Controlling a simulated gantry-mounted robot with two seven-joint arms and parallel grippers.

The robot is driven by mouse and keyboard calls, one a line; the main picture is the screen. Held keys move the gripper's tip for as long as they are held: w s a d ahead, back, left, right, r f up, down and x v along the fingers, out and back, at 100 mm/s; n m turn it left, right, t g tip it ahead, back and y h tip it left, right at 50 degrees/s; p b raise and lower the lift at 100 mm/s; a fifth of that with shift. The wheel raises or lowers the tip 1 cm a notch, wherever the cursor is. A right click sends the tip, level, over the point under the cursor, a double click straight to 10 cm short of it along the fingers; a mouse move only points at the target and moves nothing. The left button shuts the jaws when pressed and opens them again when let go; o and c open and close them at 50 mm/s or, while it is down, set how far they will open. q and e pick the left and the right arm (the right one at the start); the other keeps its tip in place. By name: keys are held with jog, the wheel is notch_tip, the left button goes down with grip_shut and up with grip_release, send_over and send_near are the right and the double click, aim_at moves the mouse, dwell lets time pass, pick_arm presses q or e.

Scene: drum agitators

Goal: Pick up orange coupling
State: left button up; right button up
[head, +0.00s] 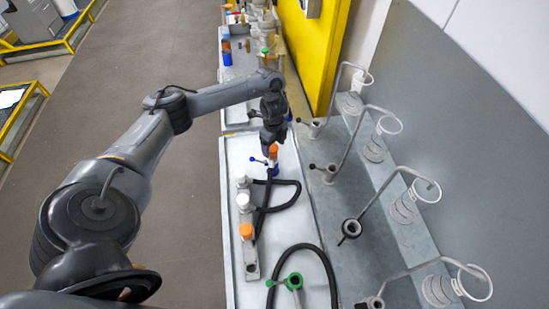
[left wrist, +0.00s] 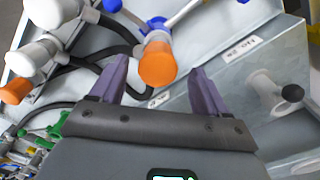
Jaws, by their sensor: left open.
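An orange coupling (left wrist: 157,63) shows in the left wrist view at the end of a fitting with a blue collar. It lies between and just beyond the fingertips of my left gripper (left wrist: 160,68), which is open and empty. In the head view the same orange coupling (head: 273,152) is right below my left gripper (head: 271,140), partly hidden by it. A second orange cap (head: 246,231) sits on the grey manifold beside white caps; it also shows at the left of the left wrist view (left wrist: 16,91). My right gripper is not in view.
Black hoses (head: 287,190) loop over the white table (head: 212,230). A green fitting (head: 293,281) stands at the near end. Grey stands with curved hooks and rings (head: 399,205) line the right side, beside a grey wall panel. A yellow panel (head: 312,50) is behind.

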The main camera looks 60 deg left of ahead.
aim_at(273, 155)
pick_arm(q)
jog(key=shift+s+a+f+b, duration=0.1)
jog(key=shift+f+b, duration=0.15)
jog(key=shift+f, duration=0.55)
jog(key=shift+s+d+f+b, duration=0.1)
jog(key=shift+f+b, duration=0.2)
jog(key=shift+f, duration=0.45)
jog(key=shift+s+a+f+b, duration=0.1)
jog(key=shift+f+b, duration=0.15)
jog(key=shift+f, duration=0.55)
jog(key=shift+w+f, duration=0.1)
jog(key=shift+f, duration=0.7)
jog(key=c, duration=1.3)
